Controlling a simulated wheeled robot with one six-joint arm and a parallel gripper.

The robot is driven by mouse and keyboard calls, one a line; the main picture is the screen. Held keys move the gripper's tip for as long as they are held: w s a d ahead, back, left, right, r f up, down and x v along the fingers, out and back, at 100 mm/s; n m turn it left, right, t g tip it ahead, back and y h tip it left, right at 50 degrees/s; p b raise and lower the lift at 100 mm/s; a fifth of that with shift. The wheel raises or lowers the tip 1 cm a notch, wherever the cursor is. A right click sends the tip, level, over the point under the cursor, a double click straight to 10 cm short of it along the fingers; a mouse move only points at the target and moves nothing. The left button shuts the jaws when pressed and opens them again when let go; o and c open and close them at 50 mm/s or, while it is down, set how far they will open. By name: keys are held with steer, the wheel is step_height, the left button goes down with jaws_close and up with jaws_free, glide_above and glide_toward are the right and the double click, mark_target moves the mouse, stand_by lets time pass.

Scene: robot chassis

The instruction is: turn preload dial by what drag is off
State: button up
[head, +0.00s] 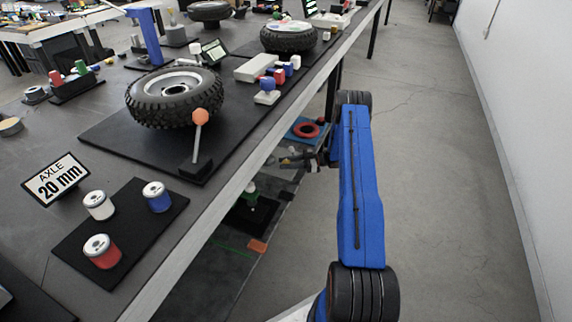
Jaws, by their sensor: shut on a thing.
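My gripper (286,161) shows small and dark at the end of my blue arm, low beside the table's right edge. It points left toward the space under the tabletop. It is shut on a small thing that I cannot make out. I cannot pick out the preload dial for certain. A red ring (307,130) on a blue plate lies just beyond my gripper. A small dark display (213,52) stands on the tabletop behind the near tyre; its reading is too small to tell.
A tyre (176,95) and an orange-knobbed lever (200,117) stand on a black mat. An "AXLE 20 mm" sign (55,180) and white, blue and red cans are nearer. An orange block (257,246) lies on the lower shelf. The floor (430,150) to the right is clear.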

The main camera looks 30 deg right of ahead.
steer(key=o, duration=1)
steer(key=shift+o, duration=0.2)
steer(key=v, duration=1.7)
steer(key=shift+d, duration=0.2)
